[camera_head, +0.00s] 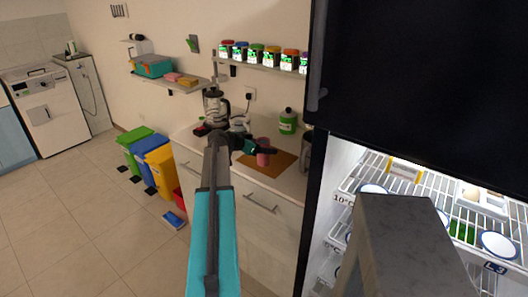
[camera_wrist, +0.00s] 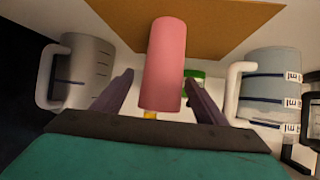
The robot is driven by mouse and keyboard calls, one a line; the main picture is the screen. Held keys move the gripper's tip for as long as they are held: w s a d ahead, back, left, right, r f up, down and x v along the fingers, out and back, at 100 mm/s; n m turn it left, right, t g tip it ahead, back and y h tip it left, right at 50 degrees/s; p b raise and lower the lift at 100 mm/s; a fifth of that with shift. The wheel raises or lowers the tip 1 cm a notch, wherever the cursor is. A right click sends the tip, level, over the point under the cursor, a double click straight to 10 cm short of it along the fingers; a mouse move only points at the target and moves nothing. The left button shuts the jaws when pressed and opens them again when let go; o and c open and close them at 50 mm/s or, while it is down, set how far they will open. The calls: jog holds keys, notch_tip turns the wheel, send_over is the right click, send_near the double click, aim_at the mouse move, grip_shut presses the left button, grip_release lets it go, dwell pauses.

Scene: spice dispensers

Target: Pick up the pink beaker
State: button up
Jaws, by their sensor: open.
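The pink beaker (camera_head: 263,152) stands on the counter at the edge of an orange-brown mat, just right of my gripper (camera_head: 248,147) in the head view. In the wrist view the pink beaker (camera_wrist: 165,62) shows as a plain pink cylinder between the two fingers of my gripper (camera_wrist: 160,88). The fingers are apart, one on each side of it, with a visible gap on both sides. I cannot tell from these frames whether either finger touches it.
A grey measuring jug (camera_wrist: 85,72) is left of the fingers, and a clear measuring jug with a white handle (camera_wrist: 270,85) is right. The orange-brown mat (camera_wrist: 215,22) lies beyond. A green container (camera_head: 288,121) stands at the back. The open fridge (camera_head: 345,160) is on the right.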

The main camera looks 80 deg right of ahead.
aim_at(268, 140)
jog(key=c, duration=1.3)
jog(key=shift+r, duration=0.45)
jog(key=shift+r+b, duration=0.7)
jog(key=shift+r, duration=0.65)
jog(key=s+a+r+b, duration=0.1)
jog(key=s+a+b, duration=0.2)
jog(key=a, duration=1.1)
jog(key=shift+s+a+r, duration=0.2)
jog(key=shift+s+a, duration=0.1)
jog(key=shift+s, duration=0.8)
jog(key=shift+s+a, duration=0.1)
jog(key=shift+a, duration=0.15)
